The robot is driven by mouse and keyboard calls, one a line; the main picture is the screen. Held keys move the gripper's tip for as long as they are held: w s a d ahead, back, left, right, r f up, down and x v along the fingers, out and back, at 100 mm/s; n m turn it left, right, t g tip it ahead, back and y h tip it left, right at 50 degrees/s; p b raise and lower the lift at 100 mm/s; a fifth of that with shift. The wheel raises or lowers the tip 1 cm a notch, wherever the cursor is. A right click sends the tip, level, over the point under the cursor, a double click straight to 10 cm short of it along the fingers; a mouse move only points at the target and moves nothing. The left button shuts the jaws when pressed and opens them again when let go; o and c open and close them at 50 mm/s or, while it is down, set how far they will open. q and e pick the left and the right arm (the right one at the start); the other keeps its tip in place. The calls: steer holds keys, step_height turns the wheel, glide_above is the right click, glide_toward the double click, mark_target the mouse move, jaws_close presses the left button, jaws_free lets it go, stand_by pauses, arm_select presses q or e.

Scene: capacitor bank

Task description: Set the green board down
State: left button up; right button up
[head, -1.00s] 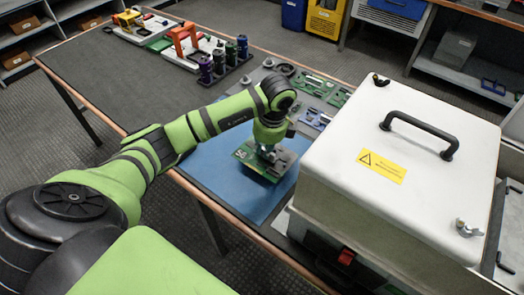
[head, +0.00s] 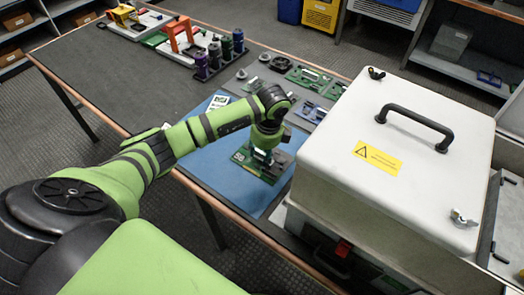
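The green board (head: 243,158) lies flat on or just above the blue mat (head: 216,172), near the white box; I cannot tell whether it touches the mat. It has white markings at its left end and grey parts on top. My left gripper (head: 261,156) points down at the middle of the board and appears shut on it. Its fingertips are small and partly hidden by the wrist. My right gripper is out of view.
A large white box (head: 340,185) with a black handle stands close on the right. Other green boards (head: 309,76) lie behind. Dark cylinders (head: 214,54) stand in a holder further back. A white and green card (head: 219,102) lies on the mat's far part. The left table surface (head: 120,75) is clear.

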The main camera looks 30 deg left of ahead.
arm_select(q)
step_height(320, 180, up, 12)
steer(key=d, duration=0.1)
steer(key=shift+d, duration=0.4)
steer(key=shift+s, duration=0.1)
stand_by(0.4)
